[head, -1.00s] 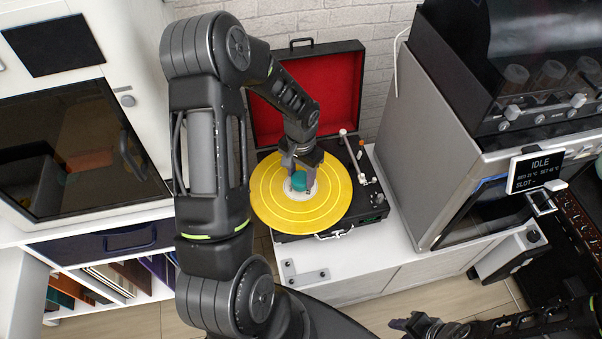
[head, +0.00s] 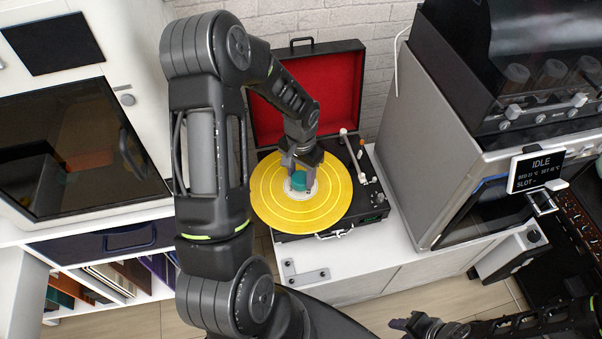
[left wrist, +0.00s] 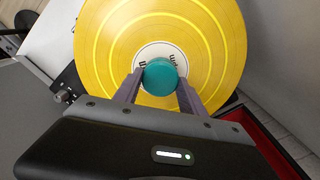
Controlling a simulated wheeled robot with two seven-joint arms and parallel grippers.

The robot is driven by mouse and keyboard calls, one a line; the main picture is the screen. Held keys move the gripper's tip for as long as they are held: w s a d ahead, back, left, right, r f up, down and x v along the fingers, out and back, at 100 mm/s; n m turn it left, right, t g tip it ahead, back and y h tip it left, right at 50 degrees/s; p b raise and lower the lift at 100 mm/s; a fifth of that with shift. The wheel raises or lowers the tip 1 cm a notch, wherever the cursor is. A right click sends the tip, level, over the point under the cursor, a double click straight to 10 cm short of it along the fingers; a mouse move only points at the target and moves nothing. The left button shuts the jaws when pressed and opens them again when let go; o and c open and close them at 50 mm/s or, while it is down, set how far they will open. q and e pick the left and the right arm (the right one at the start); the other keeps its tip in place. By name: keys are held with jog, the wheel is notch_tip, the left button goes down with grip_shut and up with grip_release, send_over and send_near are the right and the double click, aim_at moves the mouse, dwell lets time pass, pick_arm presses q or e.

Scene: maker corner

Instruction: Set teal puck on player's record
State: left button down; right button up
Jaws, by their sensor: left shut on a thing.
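The record player (head: 375,200) stands open on a white cabinet, its red-lined lid raised behind. A yellow record (head: 290,208) with a white centre label lies on it. My left gripper (head: 299,184) is over the record's centre, shut on the teal puck (head: 299,180). In the left wrist view the puck (left wrist: 160,76) sits between the two fingertips, in front of the label (left wrist: 150,52). I cannot tell whether the puck touches the label. My right gripper (head: 415,324) is at the bottom edge, away from the player; its jaw state is unclear.
The tonearm (head: 352,155) lies to the right of the record. A grey machine (head: 450,130) with an IDLE display (head: 538,171) stands to the right. A white cabinet with a dark door (head: 75,150) is at the left. A small grey plate (head: 305,276) lies in front of the player.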

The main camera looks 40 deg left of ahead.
aim_at(302, 176)
pick_arm(q)
jog(key=shift+f+b, duration=0.6)
dwell(0.5)
jog(key=c, duration=0.9)
grip_release()
jog(key=shift+c, duration=0.2)
notch_tip(302, 176, up, 11)
jog(key=p, duration=0.7)
jog(key=shift+p, duration=0.4)
jog(key=shift+w, duration=0.1)
